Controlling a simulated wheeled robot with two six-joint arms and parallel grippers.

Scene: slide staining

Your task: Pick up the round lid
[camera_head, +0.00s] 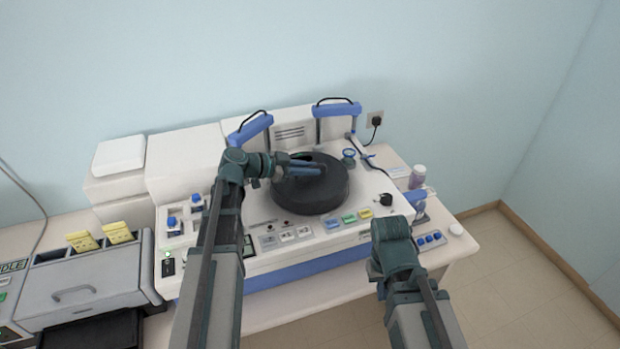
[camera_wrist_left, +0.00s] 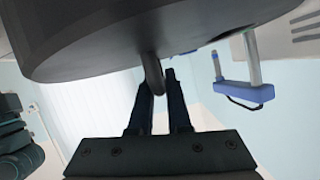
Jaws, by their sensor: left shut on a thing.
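The round lid (camera_head: 312,192) is a thick black disc at the middle of the white staining machine. My left gripper (camera_head: 318,168) reaches over the lid from the left. In the left wrist view its fingers (camera_wrist_left: 153,95) are on either side of the handle, shut on it. I cannot tell whether the lid rests on the machine or is slightly raised. My right gripper (camera_head: 388,272) is at the machine's front right; its fingers cannot be made out.
The white machine (camera_head: 265,210) has coloured buttons along its front. Two blue clamps with black handles (camera_head: 338,109) stand behind the lid. A small jar (camera_head: 417,176) stands at the right. A grey box with yellow racks (camera_head: 82,285) is at the left. The floor at right is clear.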

